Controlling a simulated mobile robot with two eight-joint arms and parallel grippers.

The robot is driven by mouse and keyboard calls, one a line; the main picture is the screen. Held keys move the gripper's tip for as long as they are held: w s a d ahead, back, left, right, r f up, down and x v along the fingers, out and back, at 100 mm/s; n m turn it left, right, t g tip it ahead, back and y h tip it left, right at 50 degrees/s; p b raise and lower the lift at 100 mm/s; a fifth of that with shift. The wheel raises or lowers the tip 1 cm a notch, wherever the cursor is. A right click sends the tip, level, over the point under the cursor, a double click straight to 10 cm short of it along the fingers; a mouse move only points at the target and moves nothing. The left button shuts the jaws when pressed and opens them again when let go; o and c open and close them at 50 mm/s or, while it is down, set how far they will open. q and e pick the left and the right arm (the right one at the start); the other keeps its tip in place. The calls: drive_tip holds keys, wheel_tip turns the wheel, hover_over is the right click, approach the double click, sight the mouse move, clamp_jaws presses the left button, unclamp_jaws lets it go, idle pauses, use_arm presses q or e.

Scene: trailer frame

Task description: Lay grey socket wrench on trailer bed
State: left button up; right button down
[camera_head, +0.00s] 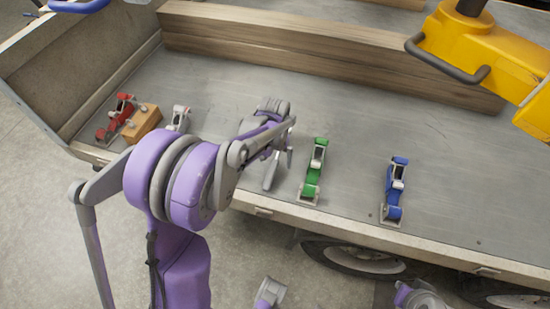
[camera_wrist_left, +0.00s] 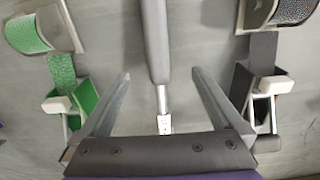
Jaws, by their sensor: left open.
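The grey socket wrench (camera_wrist_left: 155,40) shows in the left wrist view, with a dark grey handle and a thin silver shaft ending in a small square head. My left gripper (camera_wrist_left: 160,73) is open, with one finger on each side of the wrench; the fingers appear apart from it. In the head view my left gripper (camera_head: 279,165) is low over the near part of the grey trailer bed (camera_head: 350,130). There the wrench is hard to tell from the gripper and arm. My right gripper cannot be made out.
A green ratchet strap (camera_head: 313,170) lies just right of the gripper, a blue one (camera_head: 394,190) farther right. A grey one (camera_head: 180,118), a red one (camera_head: 117,115) and an orange-brown block (camera_head: 142,123) lie left. Wooden beams (camera_head: 330,50) and a yellow machine (camera_head: 480,50) stand behind.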

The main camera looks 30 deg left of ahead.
use_arm(q)
wheel_tip(320, 180, up, 11)
drive_tip(key=p, duration=0.1)
drive_tip(key=shift+s, duration=0.15)
drive_tip(key=shift+f, duration=0.1)
drive_tip(key=s+d+r+m+t+p, duration=0.1)
drive_tip(key=s+d+r+t+p, duration=0.1)
drive_tip(key=s+d, duration=0.3)
drive_tip(key=s+d+r+m+t+p, duration=0.1)
drive_tip(key=s+d+r+t+p, duration=0.2)
drive_tip(key=s, duration=1)
wheel_tip(320, 180, up, 2)
drive_tip(key=shift+d+r+p, duration=0.1)
drive_tip(key=shift+d+p, duration=0.75)
drive_tip(key=shift+p, duration=0.4)
drive_tip(key=shift+s, duration=0.15)
drive_tip(key=shift+c, duration=0.3)
